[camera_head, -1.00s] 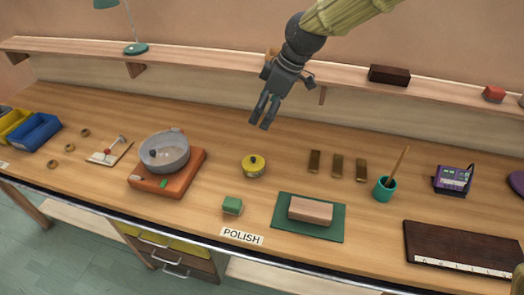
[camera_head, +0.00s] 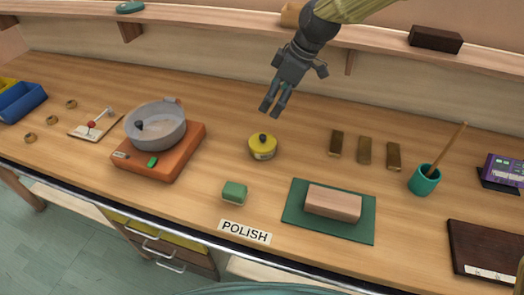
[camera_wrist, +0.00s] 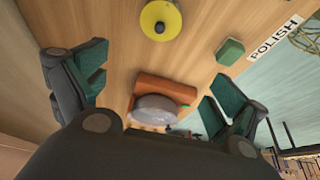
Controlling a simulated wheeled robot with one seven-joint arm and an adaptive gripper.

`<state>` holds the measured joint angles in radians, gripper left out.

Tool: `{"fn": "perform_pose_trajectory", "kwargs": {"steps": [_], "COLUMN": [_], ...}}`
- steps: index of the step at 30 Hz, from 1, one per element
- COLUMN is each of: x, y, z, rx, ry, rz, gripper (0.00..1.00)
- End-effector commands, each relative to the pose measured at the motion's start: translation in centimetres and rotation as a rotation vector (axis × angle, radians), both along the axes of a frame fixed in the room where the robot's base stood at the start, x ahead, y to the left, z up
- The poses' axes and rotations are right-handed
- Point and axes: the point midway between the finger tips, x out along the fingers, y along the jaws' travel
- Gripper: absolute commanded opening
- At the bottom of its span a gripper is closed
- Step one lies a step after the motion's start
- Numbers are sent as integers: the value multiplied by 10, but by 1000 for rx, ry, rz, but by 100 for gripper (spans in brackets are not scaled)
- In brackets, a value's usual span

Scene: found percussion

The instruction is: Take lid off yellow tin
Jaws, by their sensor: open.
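The yellow tin (camera_head: 262,150) stands upright on the wooden bench, with its yellow lid (camera_head: 263,140) and dark knob on top. In the wrist view the round yellow lid (camera_wrist: 160,20) shows at the top of the picture, seen from above. My gripper (camera_head: 273,107) hangs above the bench, apart from the tin, and appears above it in the head view. Its fingers are open and empty; they show at both sides of the wrist view (camera_wrist: 160,95).
A grey bowl (camera_head: 156,128) sits on an orange base (camera_head: 165,165) left of the tin. A green block (camera_head: 234,193) and a pinkish block (camera_head: 332,203) on a green mat (camera_head: 300,223) lie nearer the front. Several brown bars (camera_head: 364,150) lie to the right. A shelf (camera_head: 225,30) runs behind.

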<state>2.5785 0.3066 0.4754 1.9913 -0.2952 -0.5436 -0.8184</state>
Motion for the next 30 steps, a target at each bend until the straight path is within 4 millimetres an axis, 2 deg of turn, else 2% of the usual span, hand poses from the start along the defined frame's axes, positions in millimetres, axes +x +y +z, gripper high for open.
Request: {"fn": "perform_pose_trajectory", "kwargs": {"steps": [1, 6, 14, 24, 30], "x": [0, -1, 0, 5, 7], "y": [-3, -10, -12, 4, 8], "z": [-21, -44, -57, -96, -105], "rx": [1, 1, 0, -1, 0], "ry": [-1, 0, 0, 1, 0], "rz": [-4, -14, -19, -18, -17], "gripper": [97, 97, 97, 97, 97]}}
